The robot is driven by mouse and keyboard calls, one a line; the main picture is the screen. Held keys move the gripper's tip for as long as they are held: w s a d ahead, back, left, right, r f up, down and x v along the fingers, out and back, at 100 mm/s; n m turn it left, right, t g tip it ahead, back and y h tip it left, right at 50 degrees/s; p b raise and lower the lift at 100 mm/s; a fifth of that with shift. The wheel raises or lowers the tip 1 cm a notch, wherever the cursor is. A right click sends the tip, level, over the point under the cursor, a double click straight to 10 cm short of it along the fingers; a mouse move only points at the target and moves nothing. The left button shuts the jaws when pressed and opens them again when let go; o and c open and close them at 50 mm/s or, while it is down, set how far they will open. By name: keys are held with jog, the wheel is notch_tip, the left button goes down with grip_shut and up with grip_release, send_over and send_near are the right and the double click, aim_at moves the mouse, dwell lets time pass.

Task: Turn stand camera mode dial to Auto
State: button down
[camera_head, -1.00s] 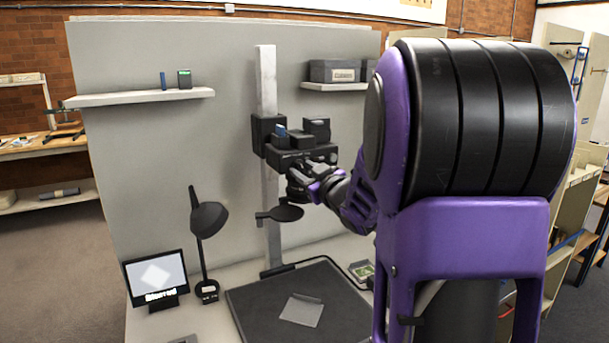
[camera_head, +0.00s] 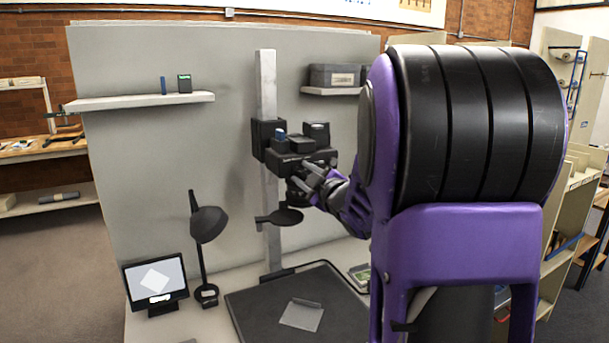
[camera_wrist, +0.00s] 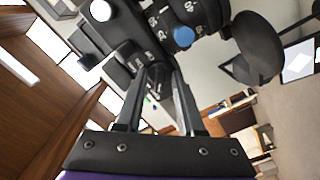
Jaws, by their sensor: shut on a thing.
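The black stand camera (camera_head: 300,157) is mounted on a pale upright column against the grey panel, with small boxes and a blue part on top. In the wrist view its black body (camera_wrist: 128,60) fills the upper middle, with white-marked rings and a blue round part (camera_wrist: 183,37). My gripper (camera_head: 312,180) is at the camera's front right. In the wrist view my gripper (camera_wrist: 160,72) has its fingers close together on a small dark part with white marks, apparently the mode dial (camera_wrist: 153,58). The fingers partly hide it, and its setting is unreadable.
A black round plate (camera_head: 287,216) sticks out below the camera. A desk lamp (camera_head: 208,222) and a small monitor (camera_head: 156,278) stand at left. A dark baseboard (camera_head: 260,305) carries a pale sheet (camera_head: 302,315). Shelves (camera_head: 140,101) flank the column.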

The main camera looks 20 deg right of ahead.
dwell(0.3)
jog(key=c, duration=0.9)
grip_release()
jog(key=shift+s, duration=0.15)
